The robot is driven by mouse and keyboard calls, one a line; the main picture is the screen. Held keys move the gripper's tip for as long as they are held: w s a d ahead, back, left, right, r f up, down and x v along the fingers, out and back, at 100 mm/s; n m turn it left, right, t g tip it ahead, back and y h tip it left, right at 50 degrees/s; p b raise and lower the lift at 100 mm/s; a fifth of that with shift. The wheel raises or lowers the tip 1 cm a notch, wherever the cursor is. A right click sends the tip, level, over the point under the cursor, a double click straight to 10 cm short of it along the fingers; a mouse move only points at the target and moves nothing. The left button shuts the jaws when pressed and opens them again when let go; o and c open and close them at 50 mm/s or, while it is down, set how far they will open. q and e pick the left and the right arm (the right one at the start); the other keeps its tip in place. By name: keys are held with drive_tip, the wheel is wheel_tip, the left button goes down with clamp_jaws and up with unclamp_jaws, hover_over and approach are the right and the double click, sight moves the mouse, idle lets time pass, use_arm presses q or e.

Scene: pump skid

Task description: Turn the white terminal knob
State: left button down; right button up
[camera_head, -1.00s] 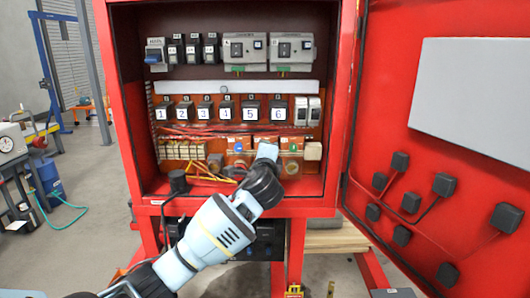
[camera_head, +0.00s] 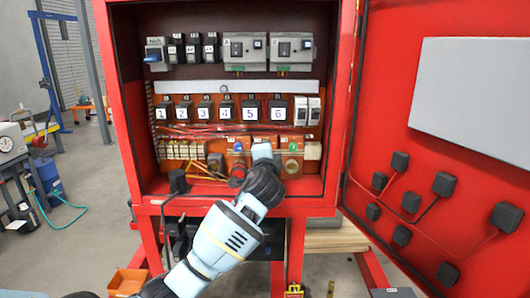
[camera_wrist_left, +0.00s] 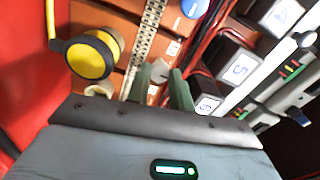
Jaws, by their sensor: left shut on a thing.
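The white terminal knob (camera_wrist_left: 159,71) shows as a small pale piece between my left gripper's two green fingers in the left wrist view. My left gripper (camera_wrist_left: 161,80) is shut on it. In the head view my left gripper (camera_head: 262,151) reaches into the lower row of the red cabinet, and its hand hides the knob there. A blue knob (camera_head: 238,147) is just left of the gripper, and it also shows at the top of the left wrist view (camera_wrist_left: 193,7). My right gripper is not in view.
Numbered black blocks (camera_head: 250,113) run in a row above the gripper. A white rail (camera_head: 237,87) lies above them. The red door (camera_head: 455,170) stands open on the right.

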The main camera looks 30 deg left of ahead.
use_arm(q)
drive_tip(key=c, duration=1.2)
unclamp_jaws()
drive_tip(key=shift+c, duration=0.2)
drive_tip(key=shift+s, duration=0.1)
drive_tip(key=v, duration=0.7)
drive_tip(key=shift+s+d, duration=0.2)
drive_tip(key=shift+s, duration=0.1)
drive_tip(key=shift+f, duration=0.1)
